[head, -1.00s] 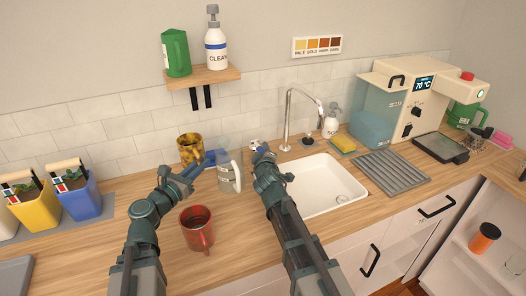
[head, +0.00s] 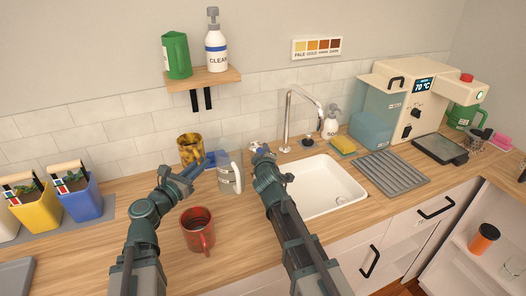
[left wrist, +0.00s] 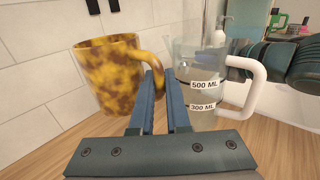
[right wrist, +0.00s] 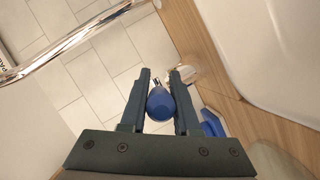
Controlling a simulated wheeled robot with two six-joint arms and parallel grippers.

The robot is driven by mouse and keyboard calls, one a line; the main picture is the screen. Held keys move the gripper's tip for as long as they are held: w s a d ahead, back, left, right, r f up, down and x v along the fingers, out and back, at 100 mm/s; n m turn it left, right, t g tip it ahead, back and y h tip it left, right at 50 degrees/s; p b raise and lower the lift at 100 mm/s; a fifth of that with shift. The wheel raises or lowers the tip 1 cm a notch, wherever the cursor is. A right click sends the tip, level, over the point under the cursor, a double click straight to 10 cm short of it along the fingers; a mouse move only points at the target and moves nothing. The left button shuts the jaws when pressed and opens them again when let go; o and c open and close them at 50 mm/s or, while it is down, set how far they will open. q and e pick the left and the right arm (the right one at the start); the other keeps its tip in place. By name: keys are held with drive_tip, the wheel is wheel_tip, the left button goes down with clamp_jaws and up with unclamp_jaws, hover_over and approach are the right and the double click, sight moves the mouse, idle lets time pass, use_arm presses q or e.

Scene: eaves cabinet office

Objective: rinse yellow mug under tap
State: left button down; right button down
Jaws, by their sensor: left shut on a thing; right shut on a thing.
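The yellow mug (head: 189,152), mottled with brown, is upright near the tiled wall, left of the sink. It also shows in the left wrist view (left wrist: 108,75). My left gripper (head: 208,160) is shut on its handle; I cannot tell whether the base touches the counter. The curved metal tap (head: 287,115) stands behind the white sink (head: 325,185). My right gripper (head: 262,152) is left of the tap. In the right wrist view (right wrist: 160,80) it is shut on a blue rounded thing (right wrist: 160,104), whose identity is unclear. No water shows at the tap.
A clear measuring jug (head: 230,182) with a white handle stands between my grippers, close to the left one. A red mug (head: 196,232) is nearer the front. A sponge (head: 342,144), soap bottle (head: 331,124) and drying rack (head: 390,173) are right of the tap.

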use_arm(q)
wheel_tip(320, 180, up, 2)
drive_tip(key=shift+r+p, duration=0.25)
drive_tip(key=shift+p, duration=0.55)
use_arm(e)
drive_tip(key=shift+r+g, duration=0.4)
drive_tip(key=shift+r, duration=0.05)
use_arm(q)
drive_tip(key=shift+r, duration=0.15)
use_arm(e)
drive_tip(key=shift+f, duration=0.1)
drive_tip(key=c, duration=0.9)
unclamp_jaws()
